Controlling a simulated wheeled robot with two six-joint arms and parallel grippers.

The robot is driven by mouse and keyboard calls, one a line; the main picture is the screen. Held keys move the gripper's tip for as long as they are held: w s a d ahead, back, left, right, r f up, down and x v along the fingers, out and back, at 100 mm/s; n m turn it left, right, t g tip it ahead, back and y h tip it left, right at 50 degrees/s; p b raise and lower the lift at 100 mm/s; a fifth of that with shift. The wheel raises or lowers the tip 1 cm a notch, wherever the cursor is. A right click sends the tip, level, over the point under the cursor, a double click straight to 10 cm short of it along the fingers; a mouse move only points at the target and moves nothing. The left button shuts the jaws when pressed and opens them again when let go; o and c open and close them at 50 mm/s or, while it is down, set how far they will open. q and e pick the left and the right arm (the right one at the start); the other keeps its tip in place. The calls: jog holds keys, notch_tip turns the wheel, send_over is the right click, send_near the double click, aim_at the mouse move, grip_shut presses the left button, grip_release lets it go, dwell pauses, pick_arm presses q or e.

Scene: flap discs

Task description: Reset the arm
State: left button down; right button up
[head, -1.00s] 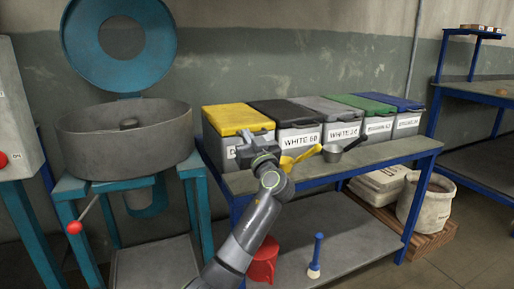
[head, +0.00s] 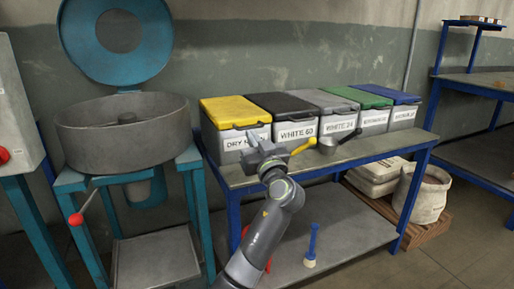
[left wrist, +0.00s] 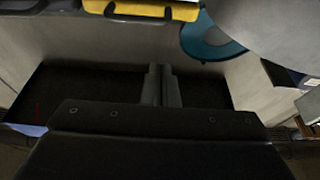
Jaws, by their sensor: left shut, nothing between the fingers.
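My left gripper (head: 258,146) is shut and empty. It is above the front of the blue-framed workbench (head: 375,152), in front of the yellow-lidded and black-lidded bins. The left wrist view shows its two fingers (left wrist: 160,84) together with nothing between them. A metal scoop (head: 327,146) with a yellow handle (head: 304,146) and a dark handle part lies on the bench just right of the gripper, apart from it in the picture. My right gripper is not in view.
Lidded bins, including the yellow-lidded one (head: 235,112), line the bench's back. A round grey mixer pan (head: 125,140) with a raised blue lid (head: 117,40) stands left. A blue-handled brush (head: 312,246) and a mostly hidden red container are on the lower shelf. Sacks (head: 422,194) sit right.

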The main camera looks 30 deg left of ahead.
pick_arm(q)
jog(key=shift+f+v, duration=0.15)
jog(key=shift+v, duration=0.55)
jog(key=shift+f+v, duration=0.15)
jog(key=shift+v, duration=0.6)
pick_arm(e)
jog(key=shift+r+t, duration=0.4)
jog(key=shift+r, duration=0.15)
